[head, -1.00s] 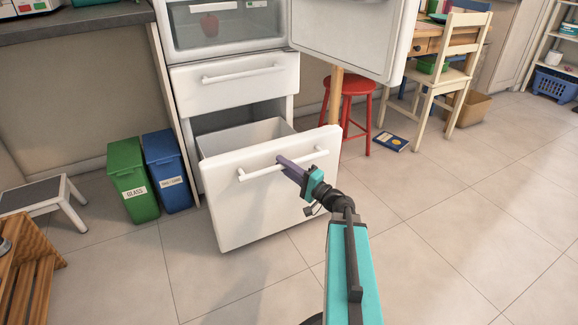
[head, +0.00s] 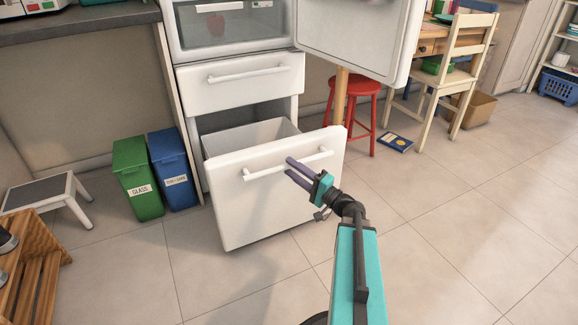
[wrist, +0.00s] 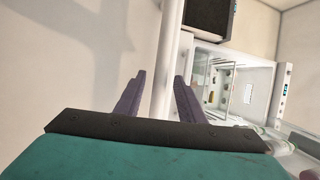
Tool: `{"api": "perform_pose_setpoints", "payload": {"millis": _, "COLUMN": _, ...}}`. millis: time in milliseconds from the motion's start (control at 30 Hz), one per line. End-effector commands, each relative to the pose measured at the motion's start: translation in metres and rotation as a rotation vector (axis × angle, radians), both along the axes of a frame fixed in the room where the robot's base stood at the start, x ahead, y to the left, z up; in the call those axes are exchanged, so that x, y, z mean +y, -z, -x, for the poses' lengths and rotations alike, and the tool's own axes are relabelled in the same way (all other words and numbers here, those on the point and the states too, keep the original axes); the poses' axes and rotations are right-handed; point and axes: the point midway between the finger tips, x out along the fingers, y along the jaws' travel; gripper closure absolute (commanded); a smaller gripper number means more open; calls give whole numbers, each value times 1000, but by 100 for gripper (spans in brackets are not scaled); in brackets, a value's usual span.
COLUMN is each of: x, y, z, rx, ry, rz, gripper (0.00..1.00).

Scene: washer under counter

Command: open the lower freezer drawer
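The lower freezer drawer (head: 265,210) is pulled well out below the upper drawer (head: 240,84), and its empty-looking inside shows behind the white front. Its white bar handle (head: 261,172) runs across the front. My gripper (head: 289,166) is open at the handle, its two purple fingers apart. In the wrist view the handle bar (wrist: 170,45) passes between my open fingers (wrist: 158,92), with a gap on either side. The upper drawer is shut.
The fridge door (head: 355,38) stands open above, to the right. A green bin (head: 137,180) and a blue bin (head: 172,170) stand left of the drawer. A red stool (head: 353,88) is behind it on the right.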

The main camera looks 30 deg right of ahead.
Motion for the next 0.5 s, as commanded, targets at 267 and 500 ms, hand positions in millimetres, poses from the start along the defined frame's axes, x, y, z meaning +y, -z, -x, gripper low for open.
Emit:
{"api": "perform_pose_setpoints", "payload": {"millis": 267, "x": -10, "y": 5, "z": 37, "rx": 2, "ry": 2, "rz": 0, "gripper": 64}}
{"api": "perform_pose_setpoints", "payload": {"millis": 500, "x": -19, "y": 11, "z": 67, "rx": 1, "ry": 1, "rz": -1, "gripper": 64}}
